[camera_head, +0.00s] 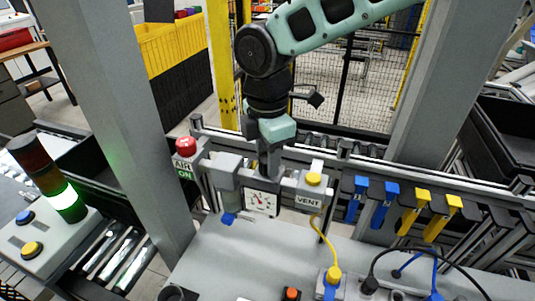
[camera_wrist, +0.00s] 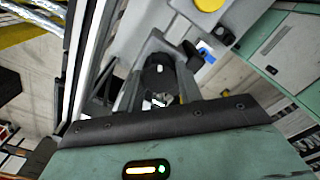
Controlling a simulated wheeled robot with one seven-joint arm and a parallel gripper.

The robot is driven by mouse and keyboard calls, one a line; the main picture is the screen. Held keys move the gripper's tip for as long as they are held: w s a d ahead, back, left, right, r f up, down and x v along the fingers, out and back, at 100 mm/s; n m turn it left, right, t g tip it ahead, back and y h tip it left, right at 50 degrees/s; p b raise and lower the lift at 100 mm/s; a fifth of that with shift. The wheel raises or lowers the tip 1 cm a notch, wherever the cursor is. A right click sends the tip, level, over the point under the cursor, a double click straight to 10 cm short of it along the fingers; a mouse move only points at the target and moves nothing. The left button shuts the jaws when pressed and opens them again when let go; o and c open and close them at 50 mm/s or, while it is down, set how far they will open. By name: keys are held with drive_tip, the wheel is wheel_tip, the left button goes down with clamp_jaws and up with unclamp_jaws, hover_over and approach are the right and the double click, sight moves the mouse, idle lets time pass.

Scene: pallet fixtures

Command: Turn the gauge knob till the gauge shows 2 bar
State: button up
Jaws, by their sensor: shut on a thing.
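The gauge (camera_head: 262,202) is a small white square dial on the fixture, between a grey filter unit (camera_head: 228,172) and the VENT block (camera_head: 309,201). It has a dark needle and red marks, but it is too small to read surely. My gripper (camera_head: 268,172) points down just above and behind the gauge. In the wrist view, my gripper (camera_wrist: 160,82) is shut on the dark round gauge knob (camera_wrist: 158,68), with one finger on each side. The fingers hide most of the knob in the head view.
A red button (camera_head: 186,144) over an AIR ON label stands left of the gauge. A yellow VENT button (camera_head: 313,179) is close on the right, with a yellow hose (camera_head: 322,233) below. Blue clips (camera_head: 385,200) and yellow clips (camera_head: 415,212) hang on the rail farther right.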

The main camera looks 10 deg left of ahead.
drive_tip(key=shift+r, duration=0.1)
idle(0.3)
drive_tip(key=o, duration=1)
wheel_tip(320, 180, up, 17)
drive_tip(key=b, duration=0.4)
drive_tip(key=shift+r, duration=0.2)
drive_tip(key=s+d+f+m+b, duration=0.3)
drive_tip(key=s+d+f+m, duration=0.3)
drive_tip(key=f, duration=0.4)
drive_tip(key=s+d+f+m+b, duration=0.4)
drive_tip(key=d+f, duration=0.4)
drive_tip(key=f, duration=0.3)
drive_tip(key=s+d+f+m+b, duration=0.4)
drive_tip(key=s+d+f+m, duration=0.3)
drive_tip(key=s+d+f, duration=0.1)
wheel_tip(320, 180, down, 2)
drive_tip(key=shift+s+f+m+y, duration=0.15)
drive_tip(key=shift+s+m+y, duration=0.15)
drive_tip(key=shift+s, duration=0.2)
drive_tip(key=shift+d, duration=0.1)
